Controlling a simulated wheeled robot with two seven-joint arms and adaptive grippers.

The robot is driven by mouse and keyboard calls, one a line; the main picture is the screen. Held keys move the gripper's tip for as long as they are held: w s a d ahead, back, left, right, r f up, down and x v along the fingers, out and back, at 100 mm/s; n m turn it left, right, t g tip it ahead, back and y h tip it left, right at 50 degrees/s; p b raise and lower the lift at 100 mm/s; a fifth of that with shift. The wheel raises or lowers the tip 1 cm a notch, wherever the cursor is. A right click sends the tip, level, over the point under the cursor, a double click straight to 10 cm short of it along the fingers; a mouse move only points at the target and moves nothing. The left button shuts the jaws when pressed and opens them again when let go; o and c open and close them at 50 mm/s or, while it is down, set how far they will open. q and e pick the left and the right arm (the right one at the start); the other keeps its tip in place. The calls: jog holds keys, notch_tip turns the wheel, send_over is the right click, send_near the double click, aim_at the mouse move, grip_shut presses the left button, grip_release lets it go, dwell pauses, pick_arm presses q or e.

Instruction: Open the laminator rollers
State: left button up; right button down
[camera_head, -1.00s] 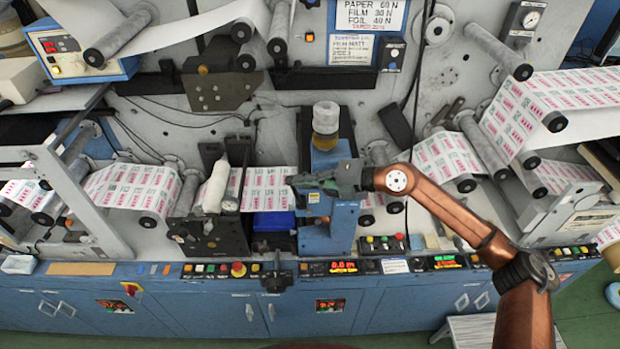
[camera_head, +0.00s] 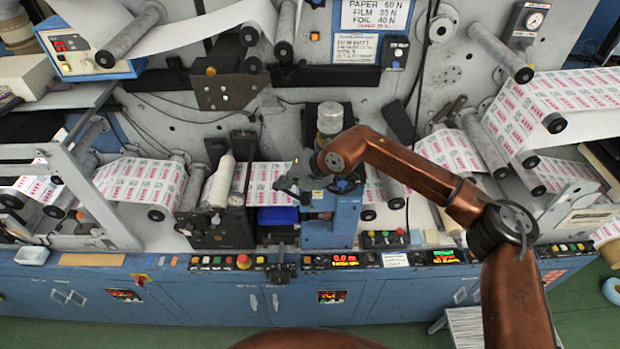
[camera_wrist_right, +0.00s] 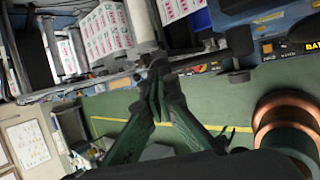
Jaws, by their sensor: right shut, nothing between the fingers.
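A black roller unit (camera_head: 222,232) with a pale roller (camera_head: 219,182) and a small round gauge stands left of centre, on the printed web (camera_head: 270,178). My left gripper is out of view.
A button console (camera_head: 220,262) with a red knob runs along the front edge. A blue bin (camera_head: 278,216) lies between the two units. Printed web and guide rollers (camera_head: 483,140) fill the right side.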

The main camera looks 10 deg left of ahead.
jog(key=a+f+h+b, duration=0.3)
jog(key=a+f+b, duration=0.1)
jog(key=b, duration=0.1)
jog(key=shift+s+a+f+n+t+h, duration=0.15)
jog(key=shift+s+f+n+t+h, duration=0.05)
jog(key=shift+s+n+t+h, duration=0.25)
jog(key=shift+s+a, duration=0.1)
dwell(0.4)
jog(key=a+b+v, duration=0.1)
jog(key=b+v, duration=0.1)
jog(key=v, duration=1.2)
jog(key=shift+r+b, duration=0.2)
jog(key=shift+b, duration=0.15)
